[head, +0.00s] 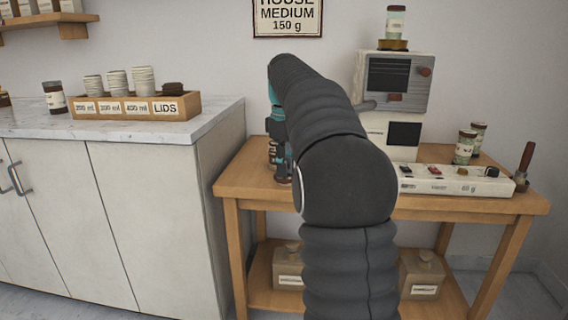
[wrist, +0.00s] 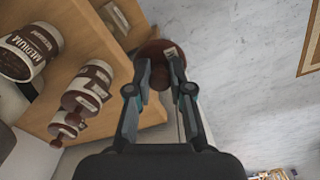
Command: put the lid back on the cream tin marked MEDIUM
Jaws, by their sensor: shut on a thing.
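My gripper (wrist: 160,72) is shut on a round, dark reddish-brown lid (wrist: 150,50) with a small pale tag, in the wrist view. The lid is held apart from the tins. A cream tin (wrist: 32,48) marked MEDIUM, with brown bands, stands on the wooden surface at the upper left of the wrist view. I see no knob on its dark end. Two smaller-looking brown and cream tins (wrist: 88,85) beside it have knobbed lids; their labels are too small to read. In the head view my arm hides the held lid and the MEDIUM tin.
A marble counter (head: 25,122) at left holds a cup box (head: 135,108) marked LIDS at one end. Canisters (head: 422,275) stand on the lower shelf.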

